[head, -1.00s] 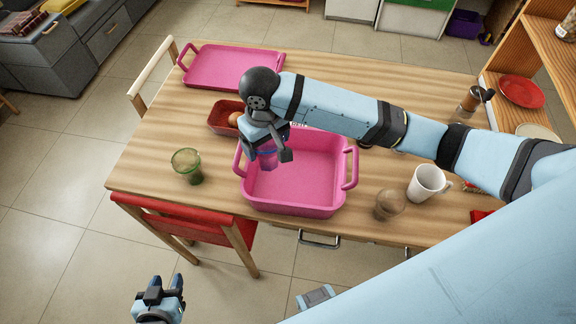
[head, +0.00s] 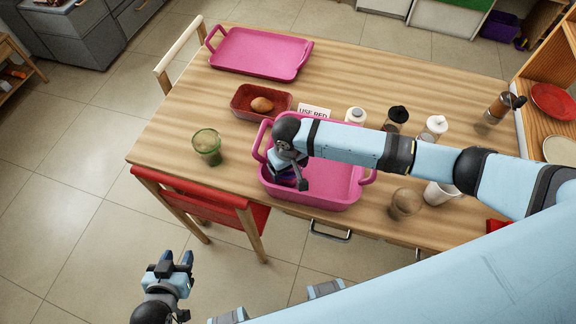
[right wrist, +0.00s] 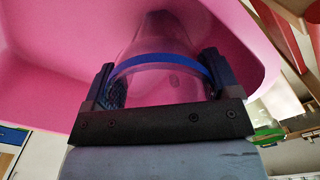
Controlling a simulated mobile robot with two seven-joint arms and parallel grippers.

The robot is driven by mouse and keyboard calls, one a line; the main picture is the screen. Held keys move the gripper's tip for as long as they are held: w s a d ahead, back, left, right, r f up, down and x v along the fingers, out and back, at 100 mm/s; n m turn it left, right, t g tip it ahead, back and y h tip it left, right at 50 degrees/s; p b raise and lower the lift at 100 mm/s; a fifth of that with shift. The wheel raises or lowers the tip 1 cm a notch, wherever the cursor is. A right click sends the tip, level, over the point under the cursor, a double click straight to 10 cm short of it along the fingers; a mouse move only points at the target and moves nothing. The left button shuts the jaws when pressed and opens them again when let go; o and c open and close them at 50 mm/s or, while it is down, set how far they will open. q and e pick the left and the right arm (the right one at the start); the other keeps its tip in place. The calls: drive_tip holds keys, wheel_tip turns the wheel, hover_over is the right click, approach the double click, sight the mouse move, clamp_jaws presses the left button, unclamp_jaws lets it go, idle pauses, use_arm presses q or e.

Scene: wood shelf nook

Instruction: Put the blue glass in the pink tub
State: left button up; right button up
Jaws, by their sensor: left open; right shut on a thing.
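The pink tub (head: 325,201) stands on the near side of the wooden table, and its pink wall (right wrist: 40,80) fills much of the right wrist view. My right gripper (head: 287,181) is over the left part of the tub, pointing down, with its fingers at about rim level or lower. In the right wrist view the right gripper (right wrist: 160,82) is shut on the clear glass with a blue band (right wrist: 158,62). The gripper mostly hides the glass in the head view, and I cannot tell whether it touches the tub floor. My left gripper (head: 176,258) is open and empty, off the table at lower left.
A green glass (head: 207,147) stands left of the tub. Behind are a red dish (head: 245,107) with a brown item, a pink tray (head: 260,55) and a "USE RED" card (head: 313,112). Several jars, a brown glass (head: 405,203) and a white mug (head: 437,193) stand right.

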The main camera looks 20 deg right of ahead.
drive_tip(key=shift+f, duration=0.15)
drive_tip(key=o, duration=0.9)
wheel_tip(320, 180, up, 12)
idle(0.5)
